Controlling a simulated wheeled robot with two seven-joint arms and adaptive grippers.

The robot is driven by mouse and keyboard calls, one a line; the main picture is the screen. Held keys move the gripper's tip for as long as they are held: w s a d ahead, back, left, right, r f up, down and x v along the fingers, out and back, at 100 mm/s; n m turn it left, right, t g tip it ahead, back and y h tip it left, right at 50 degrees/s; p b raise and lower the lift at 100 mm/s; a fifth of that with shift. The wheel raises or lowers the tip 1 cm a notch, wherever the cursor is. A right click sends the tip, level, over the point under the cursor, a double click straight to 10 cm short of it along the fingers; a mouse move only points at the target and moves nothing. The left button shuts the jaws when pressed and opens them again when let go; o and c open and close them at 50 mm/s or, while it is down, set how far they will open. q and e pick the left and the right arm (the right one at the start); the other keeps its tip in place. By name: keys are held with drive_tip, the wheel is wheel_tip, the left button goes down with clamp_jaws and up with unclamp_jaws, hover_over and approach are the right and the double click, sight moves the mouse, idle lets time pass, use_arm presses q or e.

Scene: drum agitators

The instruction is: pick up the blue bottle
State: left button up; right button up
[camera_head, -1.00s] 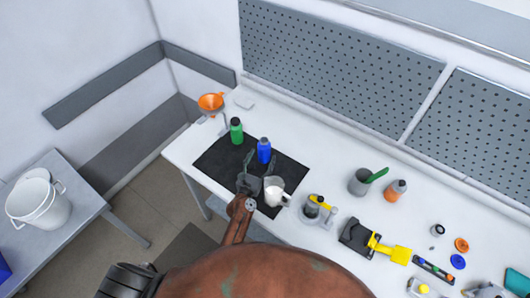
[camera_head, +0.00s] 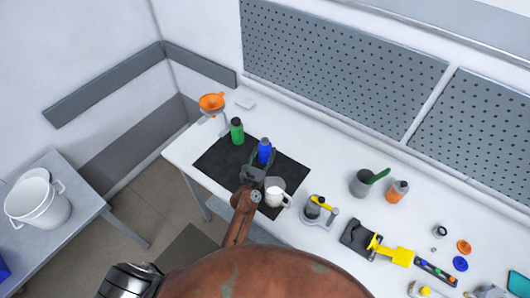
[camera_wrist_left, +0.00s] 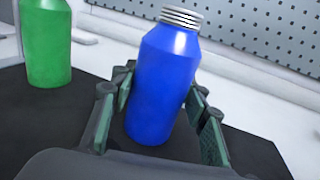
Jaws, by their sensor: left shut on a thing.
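The blue bottle (camera_head: 264,150) stands upright on the black mat (camera_head: 216,160) on the white workbench. In the left wrist view the blue bottle (camera_wrist_left: 163,85), with a ribbed silver cap, stands between the two green-padded fingers. My left gripper (camera_head: 261,158) is shut on its lower body; the wrist view shows the left gripper (camera_wrist_left: 160,105) with a finger on each side. The bottle's base appears to be at mat level. My right gripper is not in view.
A green bottle (camera_head: 237,131) stands on the mat to the left, also in the wrist view (camera_wrist_left: 46,40). A white mug (camera_head: 274,196) is close by my gripper on the right. An orange funnel (camera_head: 211,102) stands behind. Several tools and parts lie further right.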

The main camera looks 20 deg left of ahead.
use_arm(q)
drive_tip(key=c, duration=0.6)
drive_tip(key=shift+c, duration=0.2)
drive_tip(key=shift+r, duration=0.15)
